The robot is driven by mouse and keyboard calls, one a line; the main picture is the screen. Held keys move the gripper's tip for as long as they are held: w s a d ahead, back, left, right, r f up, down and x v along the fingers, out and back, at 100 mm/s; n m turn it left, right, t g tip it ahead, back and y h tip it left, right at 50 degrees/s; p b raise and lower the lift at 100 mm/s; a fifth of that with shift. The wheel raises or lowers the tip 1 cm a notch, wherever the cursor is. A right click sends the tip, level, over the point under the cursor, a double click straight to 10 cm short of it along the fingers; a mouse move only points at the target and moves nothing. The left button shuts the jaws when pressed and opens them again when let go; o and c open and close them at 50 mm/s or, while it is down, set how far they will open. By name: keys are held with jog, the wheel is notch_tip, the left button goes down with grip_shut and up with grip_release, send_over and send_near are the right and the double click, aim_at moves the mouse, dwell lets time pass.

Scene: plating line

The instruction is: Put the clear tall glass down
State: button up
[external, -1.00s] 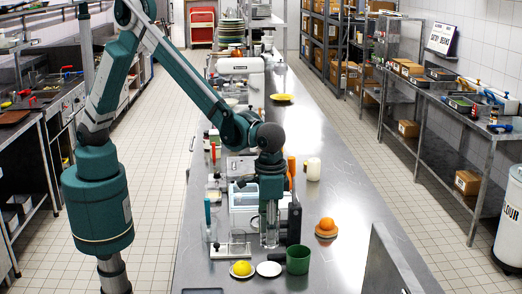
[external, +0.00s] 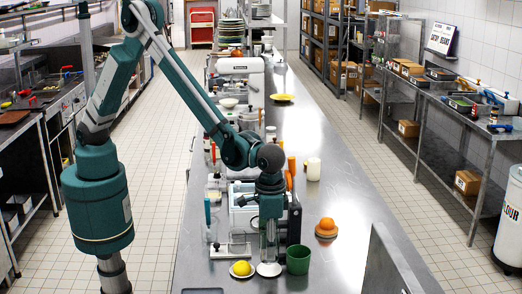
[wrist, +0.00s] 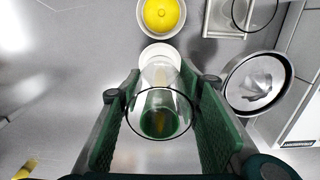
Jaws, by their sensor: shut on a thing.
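My gripper (external: 269,222) is shut on the clear tall glass (external: 269,246) and holds it upright. In the wrist view the glass (wrist: 158,88) stands between the two green finger pads of my gripper (wrist: 160,100). Its base overlaps a small white saucer (wrist: 160,49) in that view. In the external view the saucer (external: 269,270) shows at the foot of the glass. I cannot tell whether the glass touches it.
A lemon (external: 242,268) in a white dish is left of the saucer, and a green mug (external: 298,260) is close on its right. An orange (external: 326,224) sits further right. A white-and-blue container (external: 243,206) stands behind. The counter (external: 345,205) is clear at right.

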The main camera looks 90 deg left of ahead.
dwell(0.3)
jog(key=shift+f, duration=1.85)
jog(key=shift+f, duration=0.1)
jog(key=o, duration=0.5)
jog(key=shift+f, duration=0.1)
jog(key=shift+o, duration=0.9)
jog(key=shift+r, duration=0.25)
notch_tip(320, 180, up, 12)
